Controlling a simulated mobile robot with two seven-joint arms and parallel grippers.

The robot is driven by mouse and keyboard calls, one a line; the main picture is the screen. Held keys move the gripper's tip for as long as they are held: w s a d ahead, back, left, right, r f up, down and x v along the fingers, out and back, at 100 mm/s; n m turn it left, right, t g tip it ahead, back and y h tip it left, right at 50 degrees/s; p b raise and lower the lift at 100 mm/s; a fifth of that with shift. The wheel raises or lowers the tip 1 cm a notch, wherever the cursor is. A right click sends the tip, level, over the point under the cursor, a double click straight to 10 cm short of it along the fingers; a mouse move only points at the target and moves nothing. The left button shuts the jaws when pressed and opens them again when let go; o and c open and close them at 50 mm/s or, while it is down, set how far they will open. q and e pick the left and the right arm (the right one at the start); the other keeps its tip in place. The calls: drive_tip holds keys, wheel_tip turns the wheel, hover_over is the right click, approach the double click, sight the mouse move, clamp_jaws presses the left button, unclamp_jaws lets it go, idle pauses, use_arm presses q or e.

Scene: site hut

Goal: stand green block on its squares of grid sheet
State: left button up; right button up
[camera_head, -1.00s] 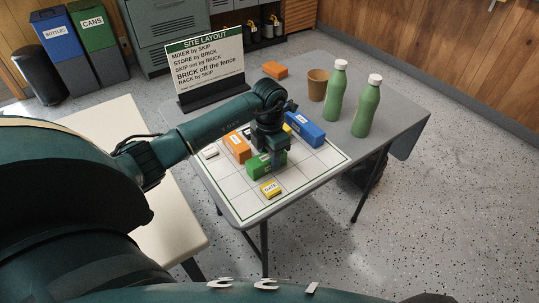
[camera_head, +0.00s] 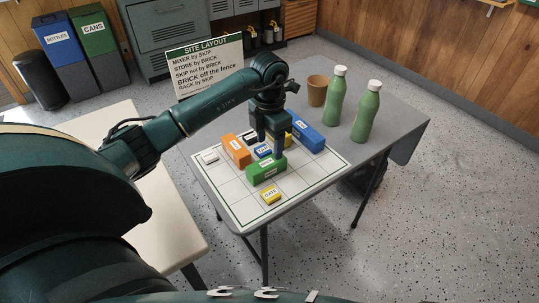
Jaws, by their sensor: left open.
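My left gripper (camera_head: 270,149) points down just above and behind the green block. Its fingers are apart, and I see nothing held between them. The gripper partly hides the blocks behind it. My right gripper is not in view.

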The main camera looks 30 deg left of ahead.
sight(269, 161)
use_arm(q)
wheel_tip(269, 161, up, 5)
drive_tip(key=s+d+f+h, duration=0.2)
drive_tip(key=d+h, duration=0.2)
drive_tip(key=d, duration=0.3)
drive_tip(key=s+d+f+m+g+h, duration=0.1)
drive_tip(key=s+d+h, duration=0.2)
drive_tip(key=d, duration=0.4)
drive_tip(key=s+d+f+h, duration=0.2)
drive_tip(key=d+h, duration=0.2)
drive_tip(key=d, duration=0.3)
drive_tip(key=s+d+r+n+t+h, duration=0.3)
drive_tip(key=d+r+n+t+h, duration=0.45)
drive_tip(key=n, duration=0.55)
drive_tip(key=a+f+n+t+y, duration=0.4)
drive_tip(key=a+n+t+y, duration=0.55)
drive_tip(key=n, duration=0.65)
drive_tip(key=s+f+n+g+y, duration=0.2)
drive_tip(key=s+f+n, duration=0.2)
drive_tip(key=f+n, duration=0.1)
drive_tip(key=s+a+f+n+g+y, duration=0.1)
drive_tip(key=s+f+n, duration=0.3)
drive_tip(key=f, duration=0.4)
drive_tip(key=shift+s+f+n+g+y, duration=0.35)
drive_tip(key=shift+n+g+y, duration=0.25)
drive_tip(key=shift+g+y, duration=0.15)
